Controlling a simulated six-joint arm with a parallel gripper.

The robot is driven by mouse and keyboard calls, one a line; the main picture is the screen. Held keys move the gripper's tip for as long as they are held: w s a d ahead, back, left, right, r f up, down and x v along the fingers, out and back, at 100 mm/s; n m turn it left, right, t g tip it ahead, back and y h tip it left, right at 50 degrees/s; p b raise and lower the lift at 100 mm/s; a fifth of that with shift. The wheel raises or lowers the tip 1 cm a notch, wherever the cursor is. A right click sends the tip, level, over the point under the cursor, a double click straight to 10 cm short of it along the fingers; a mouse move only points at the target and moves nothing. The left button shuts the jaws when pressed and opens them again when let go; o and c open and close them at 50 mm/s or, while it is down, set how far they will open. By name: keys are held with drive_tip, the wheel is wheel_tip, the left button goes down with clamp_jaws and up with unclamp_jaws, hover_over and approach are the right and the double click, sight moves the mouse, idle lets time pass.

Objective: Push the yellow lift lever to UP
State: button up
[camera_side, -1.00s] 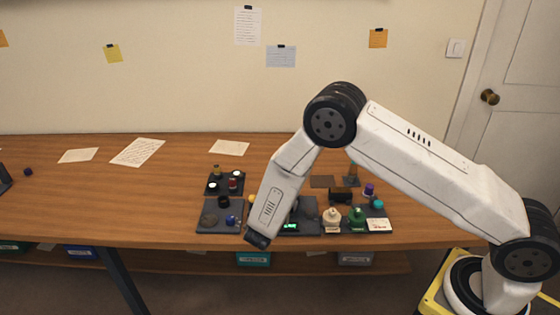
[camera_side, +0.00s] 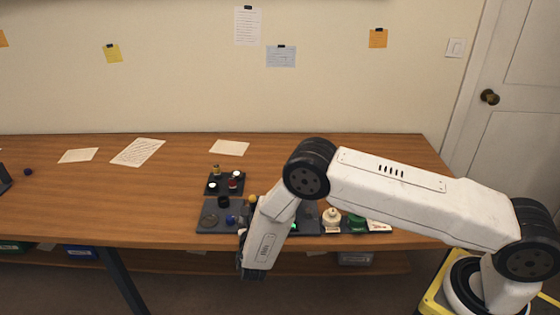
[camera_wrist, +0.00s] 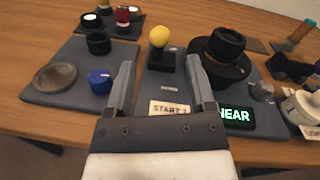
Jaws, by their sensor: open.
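The yellow lift lever shows in the wrist view as a yellow ball knob (camera_wrist: 159,37) on a dark post, standing upright at the back of its dark panel. In the side view the yellow knob (camera_side: 253,200) peeks out just left of my arm. My gripper (camera_wrist: 160,72) is open, with nothing between its fingers. Its fingers point toward the lever, one on each side of it in the picture, with the knob beyond the tips. In the side view my gripper (camera_side: 243,237) is low at the panel's front edge, mostly hidden by my arm.
Left of the lever are a blue knob (camera_wrist: 100,80), a round grey dish (camera_wrist: 55,77) and a black cylinder (camera_wrist: 98,43). Right are a black stepped round part (camera_wrist: 226,46) and a lit green display (camera_wrist: 235,115). A "START" label (camera_wrist: 170,108) lies between the fingers.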

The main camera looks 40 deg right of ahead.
sight(253, 202)
drive_tip(key=shift+x, duration=3.3)
clamp_jaws()
drive_tip(key=shift+d, duration=0.1)
